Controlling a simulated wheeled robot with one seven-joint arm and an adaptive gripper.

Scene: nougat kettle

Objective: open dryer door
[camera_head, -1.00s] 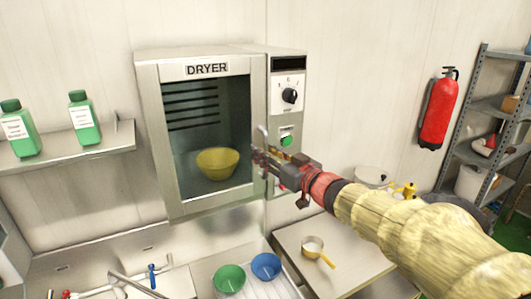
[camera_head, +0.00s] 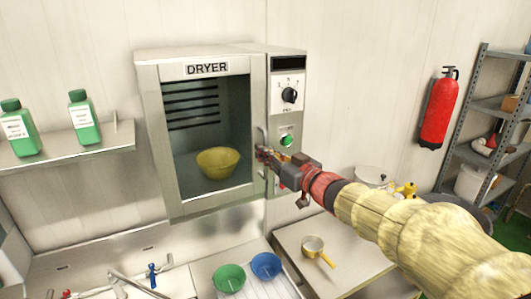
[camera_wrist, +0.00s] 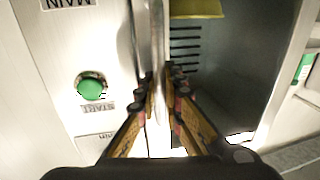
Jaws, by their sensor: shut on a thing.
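The dryer (camera_head: 207,68) is a steel wall cabinet with a glass-fronted door (camera_head: 170,150), which looks shut. A yellow bowl (camera_head: 218,162) shows through the glass. The door's upright metal handle (camera_head: 262,136) is at the door's right edge. My gripper (camera_head: 265,155) is at this handle, hiding its lower part. In the wrist view, the handle (camera_wrist: 151,35) runs down between the two fingers of my gripper (camera_wrist: 161,78), which are shut on it.
Right of the door is a control panel with a dial (camera_head: 290,95) and a green button (camera_head: 286,141). Green (camera_head: 229,278) and blue (camera_head: 266,266) bowls lie below, beside a table (camera_head: 345,262) with a pan (camera_head: 314,246). A bottle shelf (camera_head: 70,150) is at left.

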